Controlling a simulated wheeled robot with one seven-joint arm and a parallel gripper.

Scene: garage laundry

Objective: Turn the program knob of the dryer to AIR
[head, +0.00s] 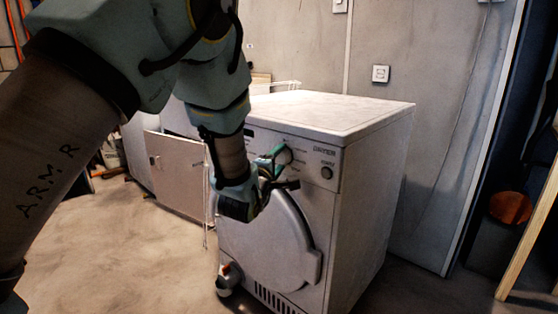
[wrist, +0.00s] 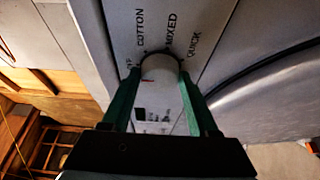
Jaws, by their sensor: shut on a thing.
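The white dryer (head: 375,175) stands in the middle of the head view, its control panel along the top front. The program knob (wrist: 160,68) is a pale round knob on the panel in the wrist view. The labels COTTON, MIXED and QUICK show around it, with another label partly hidden at its left. The word AIR is not readable. My gripper (wrist: 161,88) has its two green fingers on either side of the knob, shut on it. In the head view my gripper (head: 275,160) reaches the panel from the left, partly covering it.
A smaller round button (head: 327,172) sits on the panel right of the knob. The round dryer door (head: 275,240) is below the panel, closed. Bare floor (head: 110,240) lies in front and to the left. A cabinet-like panel (head: 178,170) stands left of the dryer.

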